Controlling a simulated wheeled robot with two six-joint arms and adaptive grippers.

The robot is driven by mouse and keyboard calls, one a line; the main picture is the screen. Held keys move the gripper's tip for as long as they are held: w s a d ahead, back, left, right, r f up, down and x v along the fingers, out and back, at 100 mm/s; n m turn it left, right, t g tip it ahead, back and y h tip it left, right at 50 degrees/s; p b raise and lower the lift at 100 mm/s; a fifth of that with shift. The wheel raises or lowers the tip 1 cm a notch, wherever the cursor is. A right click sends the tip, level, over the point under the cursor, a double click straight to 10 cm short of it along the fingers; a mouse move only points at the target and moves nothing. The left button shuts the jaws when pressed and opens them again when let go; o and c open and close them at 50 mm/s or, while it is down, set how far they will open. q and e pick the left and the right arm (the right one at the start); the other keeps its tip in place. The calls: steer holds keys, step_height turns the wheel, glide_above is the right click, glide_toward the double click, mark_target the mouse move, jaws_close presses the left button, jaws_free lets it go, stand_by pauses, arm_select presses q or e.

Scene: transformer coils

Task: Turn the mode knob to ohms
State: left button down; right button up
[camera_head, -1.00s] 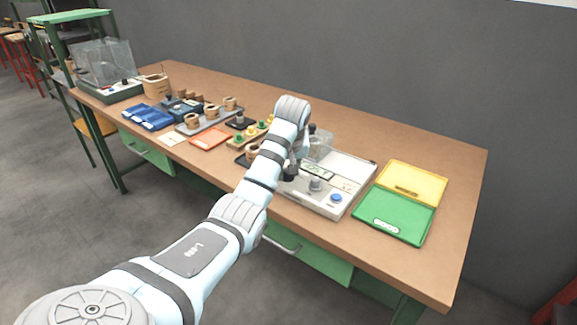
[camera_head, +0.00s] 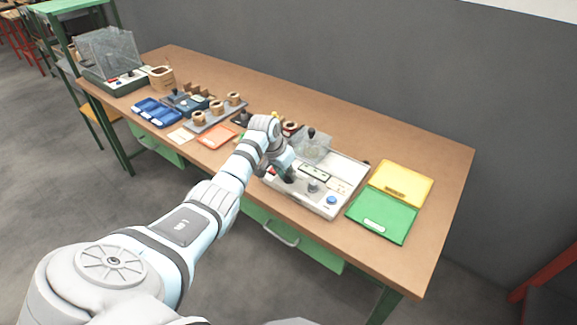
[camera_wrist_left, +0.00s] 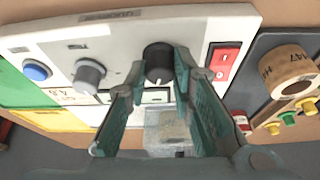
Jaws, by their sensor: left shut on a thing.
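The white test panel (camera_head: 347,178) lies on the bench. The wrist view shows its black knob (camera_wrist_left: 158,56) with a white pointer line, a grey knob (camera_wrist_left: 88,75), a blue button (camera_wrist_left: 37,71) and a red switch (camera_wrist_left: 223,60). My left gripper (camera_wrist_left: 160,72) is shut on the black knob, a finger on each side. In the head view my left gripper (camera_head: 289,177) is at the panel, just left of the grey knob (camera_head: 313,186), and hides the black knob. The dial lettering is too small to read. My right gripper is not in view.
A clear box (camera_head: 312,147) stands at the panel's back. Coils on a grey rack (camera_head: 217,116), an orange tray (camera_head: 216,136) and blue bins (camera_head: 157,112) are to the left. The bench's back right is bare.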

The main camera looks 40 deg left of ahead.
arm_select(q)
steer(key=shift+m+h, duration=0.4)
steer(key=shift+m, duration=0.7)
steer(key=c, duration=1.4)
jaws_free()
steer(key=v, duration=1.2)
steer(key=shift+a, duration=0.1)
